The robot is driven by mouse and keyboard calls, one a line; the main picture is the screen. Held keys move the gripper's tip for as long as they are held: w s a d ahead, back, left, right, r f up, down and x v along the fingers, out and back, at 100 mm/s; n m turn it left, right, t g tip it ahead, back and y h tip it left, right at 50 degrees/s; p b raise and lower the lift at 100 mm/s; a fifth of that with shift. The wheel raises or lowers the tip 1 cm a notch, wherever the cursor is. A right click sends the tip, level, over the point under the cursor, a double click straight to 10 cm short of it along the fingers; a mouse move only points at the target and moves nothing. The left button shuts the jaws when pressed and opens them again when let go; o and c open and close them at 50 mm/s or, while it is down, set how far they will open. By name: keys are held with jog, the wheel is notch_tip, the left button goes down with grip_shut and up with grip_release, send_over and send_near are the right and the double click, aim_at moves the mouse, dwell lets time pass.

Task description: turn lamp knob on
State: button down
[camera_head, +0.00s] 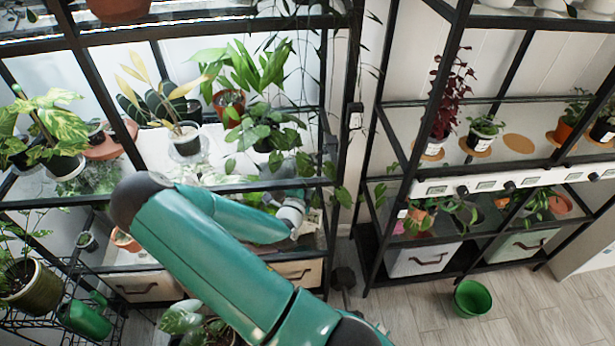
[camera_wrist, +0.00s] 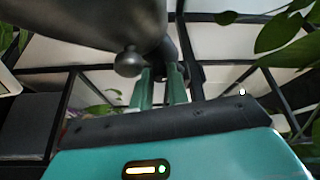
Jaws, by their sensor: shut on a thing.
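In the wrist view, my gripper (camera_wrist: 161,76) has two green fingers pointing up the picture. Their tips are closed on a small dark part beneath a large dark rounded body (camera_wrist: 80,22), which looks like the lamp. I take that part for the lamp knob; it is mostly hidden between the fingertips. A small grey ball (camera_wrist: 128,62) hangs from the body just left of the fingers, apart from them. In the head view, my teal arm reaches to the left rack's lower level, where plants and my wrist hide the fingertips and the lamp.
Several potted plants crowd the left rack (camera_head: 217,186), with leaves hanging near my wrist. A right rack (camera_head: 468,240) carries a white panel (camera_head: 487,182) with dark knobs. A green pot (camera_head: 472,298) stands on the floor. Floor at the lower right is clear.

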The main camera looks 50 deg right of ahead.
dwell(0.3)
jog(key=c, duration=1.4)
grip_release()
jog(key=shift+o, duration=0.2)
jog(key=shift+a, duration=0.1)
jog(key=r+v, duration=0.1)
jog(key=v, duration=1.2)
jog(key=shift+s+a+f, duration=0.2)
jog(key=shift+a+f, duration=0.15)
jog(key=shift+f, duration=0.05)
jog(key=shift+m, duration=0.3)
